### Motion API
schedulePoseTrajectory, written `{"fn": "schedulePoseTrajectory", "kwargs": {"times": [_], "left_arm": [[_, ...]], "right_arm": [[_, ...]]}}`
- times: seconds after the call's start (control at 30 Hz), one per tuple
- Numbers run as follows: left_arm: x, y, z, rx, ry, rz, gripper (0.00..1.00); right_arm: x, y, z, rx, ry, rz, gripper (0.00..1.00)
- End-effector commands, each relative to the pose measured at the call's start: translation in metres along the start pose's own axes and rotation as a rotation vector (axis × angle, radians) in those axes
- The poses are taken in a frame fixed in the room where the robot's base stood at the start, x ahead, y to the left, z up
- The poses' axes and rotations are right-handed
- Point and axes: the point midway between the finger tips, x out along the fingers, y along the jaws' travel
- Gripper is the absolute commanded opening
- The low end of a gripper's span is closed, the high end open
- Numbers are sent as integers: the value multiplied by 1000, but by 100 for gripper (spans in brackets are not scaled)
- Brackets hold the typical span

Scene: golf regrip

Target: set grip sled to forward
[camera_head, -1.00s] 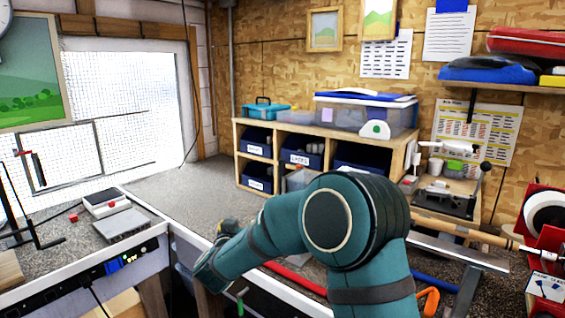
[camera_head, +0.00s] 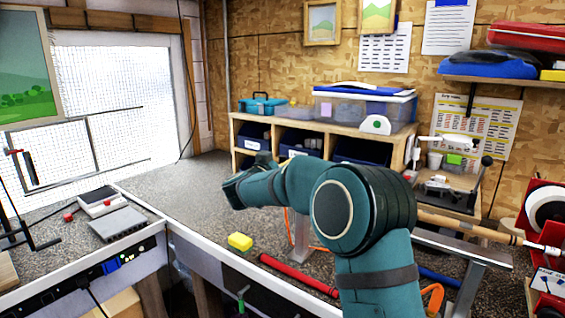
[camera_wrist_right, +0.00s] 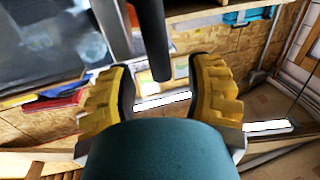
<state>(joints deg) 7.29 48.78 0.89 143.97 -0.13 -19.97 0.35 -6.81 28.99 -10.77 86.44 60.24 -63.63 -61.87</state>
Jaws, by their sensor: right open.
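No part is clearly identifiable as the grip sled. A bench device (camera_head: 450,190) with a dark base and black-knobbed lever stands at the right in the head view. A golf shaft (camera_head: 465,228) runs in front of it to a red machine (camera_head: 547,225). My right arm reaches leftward across the middle; its fingers are not clearly visible there. In the right wrist view my right gripper (camera_wrist_right: 164,75) is open, its yellow-padded fingers apart. A dark rod (camera_wrist_right: 152,40) appears between them; contact cannot be told. My left gripper is not in view.
A cubby shelf (camera_head: 412,140) with dark bins and a clear tote (camera_head: 345,106) stands behind my arm. The grey countertop (camera_head: 185,185) at left is mostly clear.

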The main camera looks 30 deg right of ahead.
Motion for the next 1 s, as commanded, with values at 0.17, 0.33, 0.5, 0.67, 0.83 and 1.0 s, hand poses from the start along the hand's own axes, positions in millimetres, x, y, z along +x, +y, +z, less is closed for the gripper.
{"fn": "schedulePoseTrajectory", "kwargs": {"times": [0.17, 0.33, 0.5, 0.67, 0.83, 1.0], "left_arm": [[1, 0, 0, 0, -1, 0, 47], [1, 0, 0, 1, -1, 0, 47], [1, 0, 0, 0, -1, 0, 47], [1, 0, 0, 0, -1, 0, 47], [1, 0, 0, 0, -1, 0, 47], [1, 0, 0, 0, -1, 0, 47]], "right_arm": [[20, 0, 0, 1, 0, 2, 52], [26, 0, 0, 0, 0, -1, 52], [26, 0, 0, 0, 0, -1, 52], [26, 0, 0, 0, 0, -1, 23], [26, 0, 0, 0, 0, -1, 0], [26, 2, 0, 0, 0, 0, 0]]}}
